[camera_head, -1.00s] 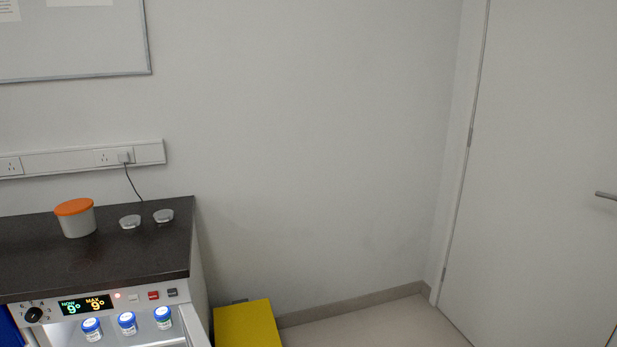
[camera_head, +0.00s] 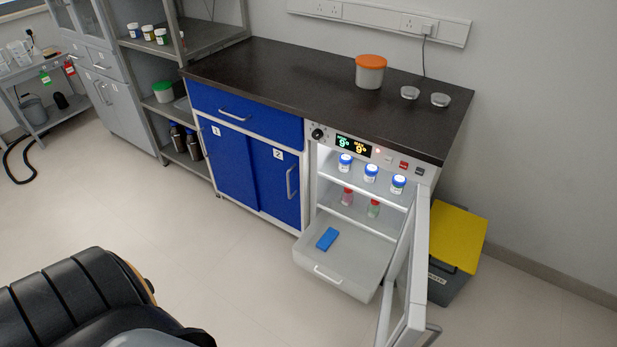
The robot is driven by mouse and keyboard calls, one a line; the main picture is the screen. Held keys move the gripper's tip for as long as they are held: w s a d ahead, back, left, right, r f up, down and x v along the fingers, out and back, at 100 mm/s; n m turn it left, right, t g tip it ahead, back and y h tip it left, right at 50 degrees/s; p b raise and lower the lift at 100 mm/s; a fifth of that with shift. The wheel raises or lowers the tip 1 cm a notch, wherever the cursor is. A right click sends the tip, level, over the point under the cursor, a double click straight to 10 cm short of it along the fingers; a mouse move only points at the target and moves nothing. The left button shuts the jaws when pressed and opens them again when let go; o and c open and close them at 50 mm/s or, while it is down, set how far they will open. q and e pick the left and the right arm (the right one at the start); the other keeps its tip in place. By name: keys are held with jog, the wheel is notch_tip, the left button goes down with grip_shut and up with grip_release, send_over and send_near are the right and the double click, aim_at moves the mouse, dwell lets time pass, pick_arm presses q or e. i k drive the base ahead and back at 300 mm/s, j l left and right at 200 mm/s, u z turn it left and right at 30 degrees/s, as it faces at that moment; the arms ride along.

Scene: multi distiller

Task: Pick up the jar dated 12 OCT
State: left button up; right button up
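Three small white jars with blue lids stand in a row on the upper shelf of an open, lit fridge: a left jar (camera_head: 345,163), a middle jar (camera_head: 371,172) and a right jar (camera_head: 398,183). Several more small jars (camera_head: 147,33) stand on a grey shelf at the upper left. The labels are too small to read, so I cannot tell which jar is dated 12 OCT. Neither of my grippers is in view.
The fridge door (camera_head: 409,270) is swung open toward me on the right. A pulled-out lower drawer (camera_head: 345,276) holds a blue block (camera_head: 327,238). A yellow-lidded bin (camera_head: 455,238) stands right. Floor before the blue cabinet is clear.

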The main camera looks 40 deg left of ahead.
aim_at(345, 161)
jog(key=u, duration=0.9)
jog(key=i+j+z, duration=0.1)
